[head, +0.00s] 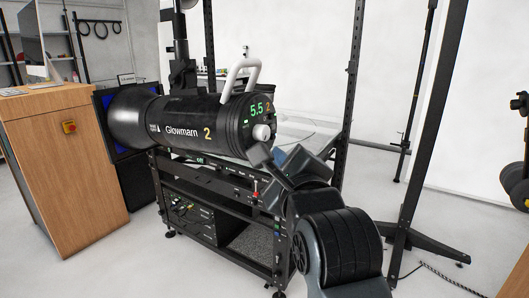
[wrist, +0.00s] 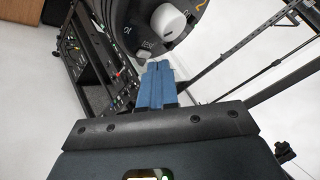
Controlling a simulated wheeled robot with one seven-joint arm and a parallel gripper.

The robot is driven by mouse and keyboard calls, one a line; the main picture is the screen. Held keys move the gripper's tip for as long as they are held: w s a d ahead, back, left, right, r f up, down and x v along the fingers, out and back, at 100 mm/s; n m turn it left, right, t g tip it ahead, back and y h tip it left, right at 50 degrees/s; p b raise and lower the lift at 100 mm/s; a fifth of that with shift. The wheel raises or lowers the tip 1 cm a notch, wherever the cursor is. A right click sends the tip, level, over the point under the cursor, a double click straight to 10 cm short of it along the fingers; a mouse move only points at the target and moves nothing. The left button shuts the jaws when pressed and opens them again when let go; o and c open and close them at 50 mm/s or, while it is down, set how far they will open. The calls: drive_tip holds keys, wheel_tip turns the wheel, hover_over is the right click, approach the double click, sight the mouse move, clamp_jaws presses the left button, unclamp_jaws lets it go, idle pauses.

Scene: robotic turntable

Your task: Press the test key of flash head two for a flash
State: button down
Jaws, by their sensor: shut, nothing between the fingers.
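Flash head two (head: 185,122) is a black cylinder marked "2", with a white handle on top. Its rear panel shows a green "5.5" display (head: 256,108), an orange 2 and a white round knob (head: 261,132). In the wrist view the white knob (wrist: 167,22) is large at the top, with a small pale key (wrist: 142,57) below it at the panel's lower edge. My gripper (head: 259,154) is shut and empty, just below the knob in the head view. In the wrist view the blue fingertips (wrist: 158,65) lie just right of the small key; contact cannot be told.
A black equipment rack (head: 215,195) stands under the head, with upright posts and a clear disc (head: 305,135) behind. A wooden cabinet (head: 62,165) with a yellow-and-red switch is at left. A black stand (head: 425,150) is at right, with open floor around.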

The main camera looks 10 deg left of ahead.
drive_tip(key=shift+d, duration=0.25)
drive_tip(key=d, duration=0.1)
drive_tip(key=s+d+p, duration=0.1)
drive_tip(key=d, duration=0.2)
drive_tip(key=shift+s+d+r+p, duration=0.25)
drive_tip(key=shift+s+d+p, duration=0.1)
drive_tip(key=shift+s, duration=0.05)
idle(0.6)
